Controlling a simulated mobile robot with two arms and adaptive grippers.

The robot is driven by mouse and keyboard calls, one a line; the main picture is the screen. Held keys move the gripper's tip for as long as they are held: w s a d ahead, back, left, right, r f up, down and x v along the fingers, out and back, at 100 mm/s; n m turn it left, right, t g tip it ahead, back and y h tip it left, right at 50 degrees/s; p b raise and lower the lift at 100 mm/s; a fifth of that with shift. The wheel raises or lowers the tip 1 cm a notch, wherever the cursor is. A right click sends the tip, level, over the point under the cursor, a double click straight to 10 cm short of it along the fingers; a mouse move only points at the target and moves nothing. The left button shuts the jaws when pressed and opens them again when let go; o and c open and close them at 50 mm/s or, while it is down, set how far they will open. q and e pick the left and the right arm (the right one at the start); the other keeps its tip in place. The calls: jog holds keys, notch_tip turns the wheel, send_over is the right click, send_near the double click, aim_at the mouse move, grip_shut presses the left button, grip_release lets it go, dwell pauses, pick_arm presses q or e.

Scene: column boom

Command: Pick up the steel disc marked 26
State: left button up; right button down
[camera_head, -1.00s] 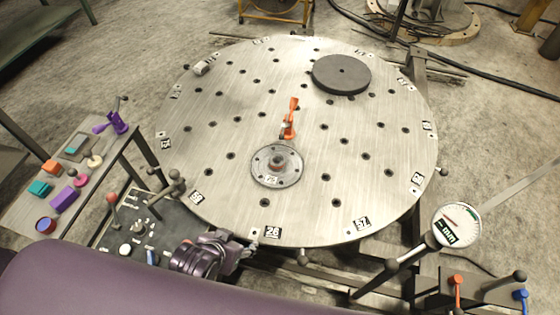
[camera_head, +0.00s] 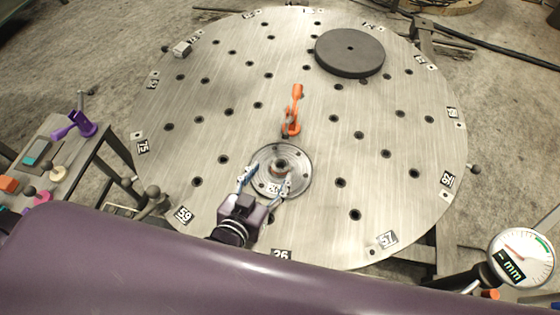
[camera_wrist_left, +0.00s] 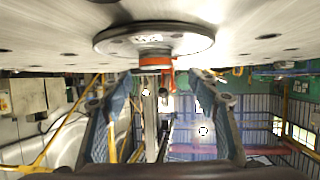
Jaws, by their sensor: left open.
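A steel disc (camera_head: 299,160) with a raised hub and a ring of holes lies on the round plate (camera_head: 215,140). A small label shows on its near side, too small to read surely. My left gripper (camera_head: 265,178) is open and empty at the near side of the disc, its fingers reaching towards the hub from either side. In the left wrist view, which looks upside down, the disc (camera_wrist_left: 185,40) is at the top. My open left gripper (camera_wrist_left: 161,82) is beyond the hub there, with a gap between fingers and hub. My right gripper is not in view.
An orange clamp (camera_head: 293,110) stands just behind the disc. A dark round slab (camera_head: 350,50) lies at the back right. A small metal block (camera_head: 182,48) sits at the back left. A dial gauge (camera_head: 520,255) is at the lower right. The plate's left part is clear.

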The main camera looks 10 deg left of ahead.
aim_at(282, 162)
pick_arm(q)
jog(key=shift+w+d, duration=0.2)
jog(key=shift+w, duration=0.05)
jog(key=shift+w+d+f, duration=0.25)
jog(key=shift+w+f, duration=0.1)
jog(key=shift+w, duration=0.2)
jog(key=x, duration=0.3)
jog(key=shift+w+f+p, duration=0.25)
jog(key=shift+f+p, duration=0.05)
jog(key=shift+w+d+f, duration=0.15)
jog(key=shift+w+f, duration=0.05)
jog(key=shift+w, duration=0.2)
jog(key=c, duration=1.2)
grip_shut()
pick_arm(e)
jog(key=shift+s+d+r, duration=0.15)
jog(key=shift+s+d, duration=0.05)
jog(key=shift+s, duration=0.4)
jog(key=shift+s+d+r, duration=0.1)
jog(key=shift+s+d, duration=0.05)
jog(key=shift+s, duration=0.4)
